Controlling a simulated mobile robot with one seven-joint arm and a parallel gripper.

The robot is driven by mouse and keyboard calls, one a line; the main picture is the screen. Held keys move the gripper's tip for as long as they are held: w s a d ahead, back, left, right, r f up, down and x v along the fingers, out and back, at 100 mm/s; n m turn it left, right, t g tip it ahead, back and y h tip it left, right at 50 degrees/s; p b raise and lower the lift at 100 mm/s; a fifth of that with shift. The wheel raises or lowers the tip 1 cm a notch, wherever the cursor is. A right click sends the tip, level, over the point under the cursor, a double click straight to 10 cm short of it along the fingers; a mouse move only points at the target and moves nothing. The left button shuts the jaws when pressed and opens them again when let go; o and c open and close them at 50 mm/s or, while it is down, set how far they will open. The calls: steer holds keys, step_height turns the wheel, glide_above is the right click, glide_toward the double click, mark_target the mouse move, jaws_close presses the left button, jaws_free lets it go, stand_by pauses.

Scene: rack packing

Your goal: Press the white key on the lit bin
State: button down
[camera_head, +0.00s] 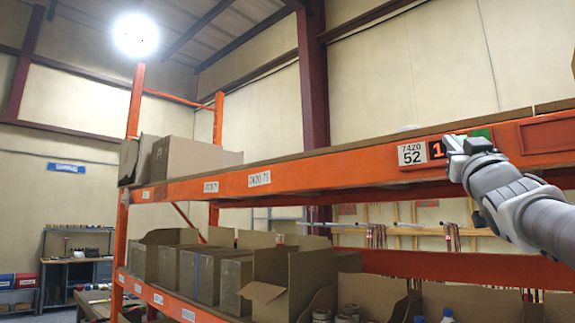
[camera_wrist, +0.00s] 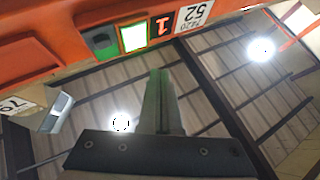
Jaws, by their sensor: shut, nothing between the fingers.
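A pick-light module sits on the orange upper beam of the rack. Its label reads 7420 52 (camera_head: 411,154) and its display (camera_head: 437,149) glows with a red-orange 1; the display (camera_wrist: 162,25) also shows in the wrist view. Next to it there, the white key (camera_wrist: 133,37) is lit bright with a green edge, with a green-topped key (camera_wrist: 102,42) beyond it. In the head view my gripper (camera_head: 453,145) covers the white key; part of the green key (camera_head: 482,133) shows above it. My gripper (camera_wrist: 158,75) is shut and empty, its tips just short of the white key in the wrist picture; contact cannot be told.
The orange beam (camera_head: 330,169) runs along the rack. Cardboard boxes (camera_head: 215,275) stand on the lower shelf and others (camera_head: 195,153) on the upper shelf at left. Another label (camera_wrist: 15,104) and a pale module (camera_wrist: 57,112) show at the left in the wrist view.

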steer(key=shift+w+d+p, duration=0.9)
steer(key=shift+w+d, duration=0.45)
steer(key=shift+d, duration=0.15)
stand_by(1.0)
steer(key=shift+w+d, duration=0.3)
steer(key=shift+d, duration=0.05)
steer(key=shift+w+d+p, duration=0.25)
steer(key=shift+d+p, duration=0.05)
steer(key=shift+p, duration=0.1)
stand_by(0.7)
steer(key=shift+a+f, duration=0.1)
steer(key=shift+s+a+b, duration=0.5)
steer(key=shift+b, duration=0.15)
